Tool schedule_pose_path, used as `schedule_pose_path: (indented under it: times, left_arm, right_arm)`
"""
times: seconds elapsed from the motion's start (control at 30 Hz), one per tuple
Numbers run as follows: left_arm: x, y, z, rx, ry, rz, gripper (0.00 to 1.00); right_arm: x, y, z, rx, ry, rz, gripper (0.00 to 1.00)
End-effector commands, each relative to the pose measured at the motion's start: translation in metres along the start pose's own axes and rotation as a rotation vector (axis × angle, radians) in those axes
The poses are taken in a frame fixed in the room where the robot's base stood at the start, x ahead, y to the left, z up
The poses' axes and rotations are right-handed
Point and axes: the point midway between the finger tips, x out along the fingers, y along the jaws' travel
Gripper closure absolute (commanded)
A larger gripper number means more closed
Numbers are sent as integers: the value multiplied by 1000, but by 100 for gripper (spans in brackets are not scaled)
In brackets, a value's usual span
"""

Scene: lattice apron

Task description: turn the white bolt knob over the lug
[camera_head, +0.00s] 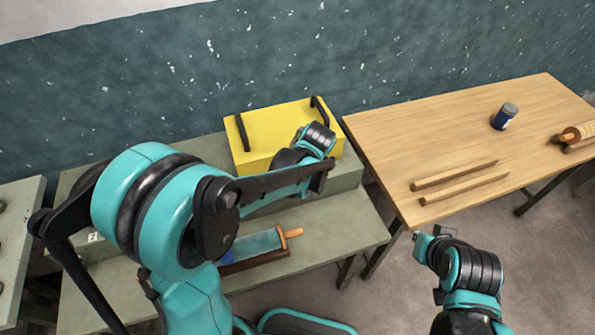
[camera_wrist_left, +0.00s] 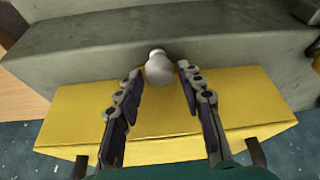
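The white knob (camera_wrist_left: 158,68) shows in the left wrist view at the edge of the yellow box (camera_wrist_left: 75,118), beside the grey ledge. My left gripper (camera_wrist_left: 160,74) is open, with its fingertips on either side of the knob and a visible gap to each side. The yellow box also shows in the head view (camera_head: 275,125), where my left arm hides the knob and most of the gripper. I cannot make out the lug. My right gripper (camera_head: 435,237) is off the wooden table's near corner, over the floor; its finger opening is unclear.
The yellow box has black handles (camera_head: 242,132) and rests on a grey-green bench (camera_head: 350,215). A teal-and-wood item (camera_head: 255,243) lies on the bench's lower level. The wooden table (camera_head: 430,130) on the right holds two wooden strips (camera_head: 455,175) and a blue can (camera_head: 503,117).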

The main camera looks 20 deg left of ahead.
Motion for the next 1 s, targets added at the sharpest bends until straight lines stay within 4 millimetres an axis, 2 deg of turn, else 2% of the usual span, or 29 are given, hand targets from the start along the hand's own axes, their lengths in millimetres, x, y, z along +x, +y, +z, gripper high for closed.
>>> schedule_pose_path:
  times: [0.27, 0.37, 0.7, 0.83, 1.0]
  left_arm:
    - [-8, 0, 0, 1, 1, 0, 63]
    - [-23, 0, 0, 2, 1, 1, 63]
    - [-95, 0, 0, 2, 0, 0, 63]
    - [-112, 0, 0, 2, 0, 0, 63]
    - [-120, 0, 0, 1, 0, 0, 63]
  right_arm:
    - [0, 0, 0, 0, 0, 0, 100]
    - [0, 0, 0, 0, 0, 0, 100]
    - [0, 0, 0, 0, 0, 0, 100]
    - [0, 0, 0, 0, 0, 0, 100]
    - [0, 0, 0, 0, 0, 0, 100]
